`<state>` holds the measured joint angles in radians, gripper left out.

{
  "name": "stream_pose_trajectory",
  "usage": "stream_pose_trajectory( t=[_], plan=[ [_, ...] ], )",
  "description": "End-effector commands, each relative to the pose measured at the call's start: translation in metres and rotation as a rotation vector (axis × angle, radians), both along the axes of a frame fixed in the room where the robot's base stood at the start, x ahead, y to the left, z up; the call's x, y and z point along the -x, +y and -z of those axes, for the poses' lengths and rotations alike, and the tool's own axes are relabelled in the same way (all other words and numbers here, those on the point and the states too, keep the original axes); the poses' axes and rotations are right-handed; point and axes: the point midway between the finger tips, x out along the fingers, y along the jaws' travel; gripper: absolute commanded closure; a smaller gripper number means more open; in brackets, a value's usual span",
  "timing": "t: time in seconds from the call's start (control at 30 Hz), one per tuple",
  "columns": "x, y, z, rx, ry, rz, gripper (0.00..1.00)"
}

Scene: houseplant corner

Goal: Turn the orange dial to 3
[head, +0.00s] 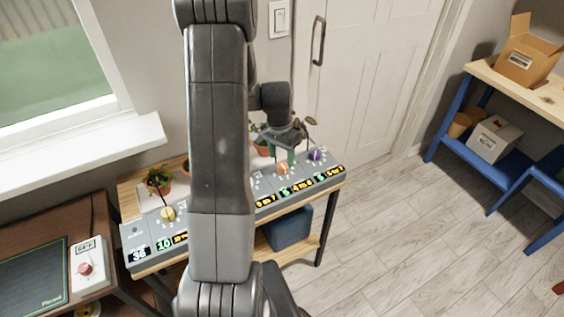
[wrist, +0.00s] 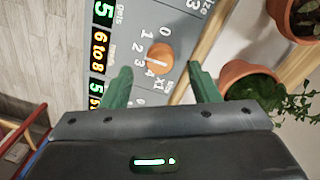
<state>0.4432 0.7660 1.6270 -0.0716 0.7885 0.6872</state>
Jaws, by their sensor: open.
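The orange dial (head: 283,168) sits on a grey panel (head: 140,231) along the front of the plant bench. In the wrist view the orange dial (wrist: 160,56) has a pale line across it and printed numbers 0 to 4 around it. The line's exact reading is hard to tell. My gripper (wrist: 160,70) is open, its two green fingers spread wide, with the dial lying beyond the gap between their tips. Nothing is held between them. In the head view my gripper (head: 291,153) hangs just above the orange dial, partly hidden by my arm.
A yellow dial (head: 168,213) and a purple dial (head: 317,155) sit on the same panel, with lit number displays along it. A terracotta pot (wrist: 247,80) with a plant stands close beside the right finger. A blue bin (head: 288,229) is under the bench.

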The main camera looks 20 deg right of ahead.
Motion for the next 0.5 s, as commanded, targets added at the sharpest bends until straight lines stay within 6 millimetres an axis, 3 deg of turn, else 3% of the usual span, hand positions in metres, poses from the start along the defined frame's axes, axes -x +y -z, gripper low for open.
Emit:
stream_pose_trajectory(
  t=[0.2, 0.5],
  plan=[
    [0.002, -0.001, 0.028, 0.000, 0.001, 0.000, 0.45],
    [0.002, -0.001, 0.038, 0.000, -0.001, 0.000, 0.45]
  ],
)
